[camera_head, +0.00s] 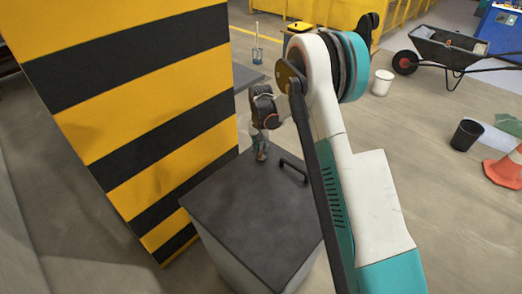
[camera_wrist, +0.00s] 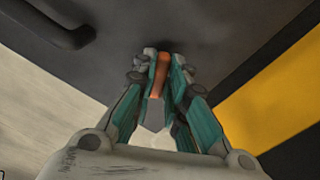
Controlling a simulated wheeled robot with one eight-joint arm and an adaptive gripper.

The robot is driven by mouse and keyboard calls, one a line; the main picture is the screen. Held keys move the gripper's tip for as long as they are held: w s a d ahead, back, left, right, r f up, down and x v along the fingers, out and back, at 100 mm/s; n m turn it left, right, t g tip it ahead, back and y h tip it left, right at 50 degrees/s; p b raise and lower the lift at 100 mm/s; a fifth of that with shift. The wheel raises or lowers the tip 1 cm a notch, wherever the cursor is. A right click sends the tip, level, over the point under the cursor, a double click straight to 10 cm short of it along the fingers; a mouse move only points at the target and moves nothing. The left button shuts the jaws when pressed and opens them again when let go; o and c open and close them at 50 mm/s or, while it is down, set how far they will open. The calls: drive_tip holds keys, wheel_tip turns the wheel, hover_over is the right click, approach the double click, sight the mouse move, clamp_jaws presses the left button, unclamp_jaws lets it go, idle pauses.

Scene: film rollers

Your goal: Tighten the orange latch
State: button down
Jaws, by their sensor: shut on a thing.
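The orange latch (camera_wrist: 160,74) shows in the wrist view, at the edge of a dark grey panel. My gripper (camera_wrist: 158,62) is shut on it, with a teal finger on each side. In the head view my gripper (camera_head: 261,152) reaches down to the far edge of the dark lid of a grey box (camera_head: 245,215). The latch is too small or hidden to make out there.
A dark handle (camera_head: 293,170) stands on the lid; it also shows in the wrist view (camera_wrist: 62,35). A yellow and black striped pillar (camera_head: 150,130) stands close on the left. A bucket (camera_head: 382,82), wheelbarrow (camera_head: 445,50), black bin (camera_head: 466,135) and cone (camera_head: 508,168) stand right on open floor.

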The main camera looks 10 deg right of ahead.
sight(260, 151)
drive_tip(key=shift+a+m, duration=0.1)
drive_tip(key=shift+m, duration=2.1)
drive_tip(key=shift+w, duration=0.1)
drive_tip(key=c, duration=1.6)
unclamp_jaws()
wheel_tip(260, 151, up, 12)
